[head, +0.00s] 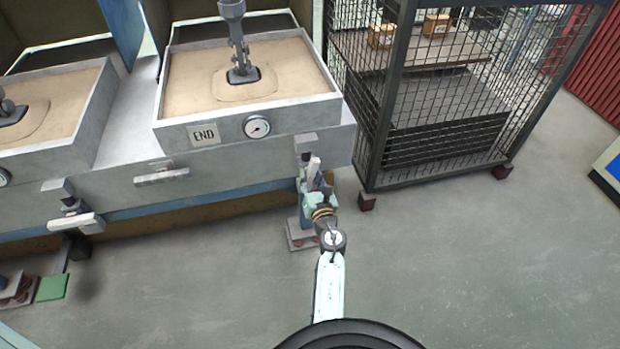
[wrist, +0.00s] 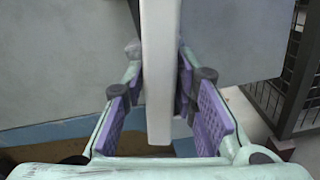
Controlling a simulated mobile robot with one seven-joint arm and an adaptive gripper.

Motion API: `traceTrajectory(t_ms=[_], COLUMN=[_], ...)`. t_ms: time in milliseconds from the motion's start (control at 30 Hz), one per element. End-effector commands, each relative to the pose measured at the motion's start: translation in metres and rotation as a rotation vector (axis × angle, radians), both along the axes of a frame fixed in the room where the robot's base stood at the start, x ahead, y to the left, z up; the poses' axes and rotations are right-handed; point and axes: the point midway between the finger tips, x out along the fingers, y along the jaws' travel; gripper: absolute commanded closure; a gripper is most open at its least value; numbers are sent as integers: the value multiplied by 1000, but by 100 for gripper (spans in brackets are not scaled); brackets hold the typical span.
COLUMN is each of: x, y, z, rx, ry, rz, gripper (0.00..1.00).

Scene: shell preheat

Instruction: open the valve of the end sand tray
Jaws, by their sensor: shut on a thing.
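The end sand tray (head: 250,118) is a grey box of sand with an END label (head: 204,135) and a round gauge (head: 257,126) on its front. Its valve handle (head: 313,172) is a pale lever below the tray's front right corner. In the wrist view the handle (wrist: 159,75) is a long pale bar running upright through the picture. My gripper (wrist: 167,110) is shut on it, with a purple pad at each side. In the head view my gripper (head: 316,187) is small and partly covers the lever and the valve body.
A neighbouring sand tray (head: 45,150) has its own pale valve lever (head: 75,222), lying roughly level. A dark mesh cage (head: 440,100) with shelves and small boxes stands close to the right. The floor (head: 470,260) in front is clear.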

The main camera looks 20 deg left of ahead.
Motion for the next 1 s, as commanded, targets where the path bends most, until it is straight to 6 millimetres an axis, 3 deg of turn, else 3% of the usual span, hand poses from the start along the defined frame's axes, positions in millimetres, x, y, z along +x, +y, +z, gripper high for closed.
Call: traceTrajectory(t_ms=[400,1000], x=[0,0], y=[-1,-1], z=[-1,0], rx=[-183,-221], ry=[-123,-148], rz=[-1,-1], gripper=[100,100])
